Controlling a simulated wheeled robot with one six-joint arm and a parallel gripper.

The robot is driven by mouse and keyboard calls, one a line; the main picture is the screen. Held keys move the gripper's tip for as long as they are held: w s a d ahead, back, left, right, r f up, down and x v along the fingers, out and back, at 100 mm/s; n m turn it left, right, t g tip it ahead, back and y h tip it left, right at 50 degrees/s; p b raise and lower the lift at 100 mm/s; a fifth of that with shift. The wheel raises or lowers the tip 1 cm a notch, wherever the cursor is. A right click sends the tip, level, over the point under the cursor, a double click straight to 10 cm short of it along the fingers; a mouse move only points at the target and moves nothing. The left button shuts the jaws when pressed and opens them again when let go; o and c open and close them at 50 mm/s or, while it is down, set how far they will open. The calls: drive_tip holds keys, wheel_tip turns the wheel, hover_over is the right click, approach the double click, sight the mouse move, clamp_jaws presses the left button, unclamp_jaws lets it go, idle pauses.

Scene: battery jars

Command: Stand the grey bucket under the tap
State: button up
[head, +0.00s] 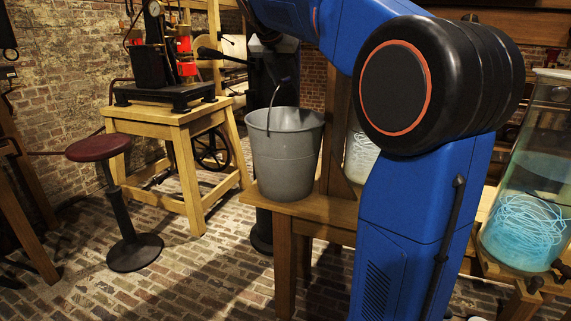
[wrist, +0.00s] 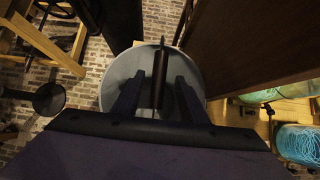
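The grey bucket (head: 283,160) stands upright on the corner of a wooden bench (head: 318,208) in the head view. Its wire handle (head: 270,106) is raised. In the wrist view the bucket (wrist: 112,91) lies below my gripper (wrist: 159,80). My gripper's two fingers are spread over the bucket's mouth. A dark bar, which looks like the handle (wrist: 160,62), runs between them, with a gap visible on each side. In the head view my blue arm hides much of the middle, and the fingers are hard to make out. I cannot make out the tap in either view.
A large glass jar (head: 528,190) with blue liquid stands at right, and a smaller jar (head: 360,155) is partly behind my arm. A red-topped stool (head: 98,148) and a wooden stand (head: 190,125) with a machine are at left. Brick floor (head: 190,275) lies open in front.

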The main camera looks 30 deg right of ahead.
drive_tip(key=x, duration=0.6)
drive_tip(key=shift+w, duration=0.2)
drive_tip(key=shift+c, duration=0.6)
clamp_jaws()
idle(0.7)
